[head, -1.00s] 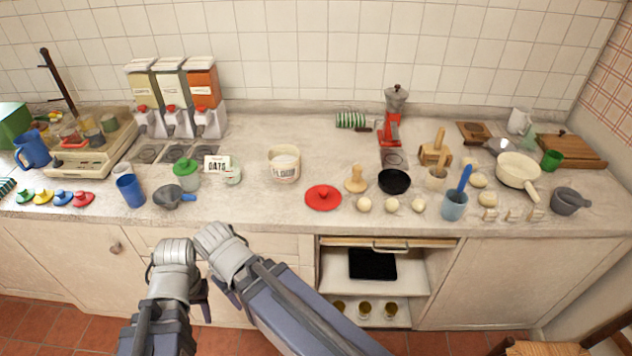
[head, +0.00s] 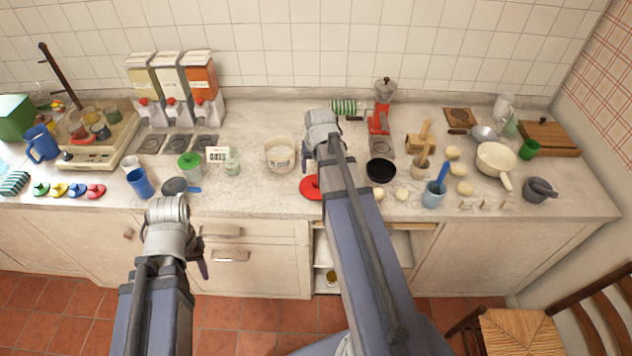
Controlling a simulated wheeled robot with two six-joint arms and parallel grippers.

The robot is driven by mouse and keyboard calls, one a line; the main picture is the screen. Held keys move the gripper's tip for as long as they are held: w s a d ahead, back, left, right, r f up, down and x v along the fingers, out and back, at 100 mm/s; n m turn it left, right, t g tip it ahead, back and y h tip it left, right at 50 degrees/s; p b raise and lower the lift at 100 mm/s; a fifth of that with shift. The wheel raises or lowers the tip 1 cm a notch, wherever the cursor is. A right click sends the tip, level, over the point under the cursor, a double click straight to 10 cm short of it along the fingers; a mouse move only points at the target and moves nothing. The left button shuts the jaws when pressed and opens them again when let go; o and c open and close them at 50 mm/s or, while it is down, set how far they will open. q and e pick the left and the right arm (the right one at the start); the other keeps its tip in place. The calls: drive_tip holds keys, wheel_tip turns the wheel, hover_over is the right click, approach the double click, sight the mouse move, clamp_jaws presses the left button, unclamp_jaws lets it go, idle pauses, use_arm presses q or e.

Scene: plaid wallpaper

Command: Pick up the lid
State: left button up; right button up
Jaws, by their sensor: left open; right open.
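A round red lid (head: 310,187) with a knob lies on the counter near its front edge. My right arm covers its right part. My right gripper (head: 321,128) is over the counter, beyond the lid in the picture, and holds nothing that I can see. Its fingertips are hidden. My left gripper (head: 168,212) is in front of the counter's edge at the left, apart from the lid. Its fingertips are hard to make out. Small green, yellow, blue and red lid-like pieces (head: 59,190) lie in a row at the far left.
A flour tub (head: 281,155) stands left of my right arm. A black pan (head: 381,170), a blue cup (head: 434,194) and pale round pieces crowd its right. A chair (head: 520,333) is at the lower right.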

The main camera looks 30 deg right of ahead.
sight(316, 181)
drive_tip(key=shift+s+b+x, duration=0.15)
drive_tip(key=shift+b+x, duration=1.85)
drive_tip(key=shift+s+b+x, duration=0.2)
drive_tip(key=shift+b+x, duration=1.75)
drive_tip(key=shift+x, duration=0.05)
drive_tip(key=shift+d, duration=0.1)
drive_tip(key=shift+c, duration=0.3)
clamp_jaws()
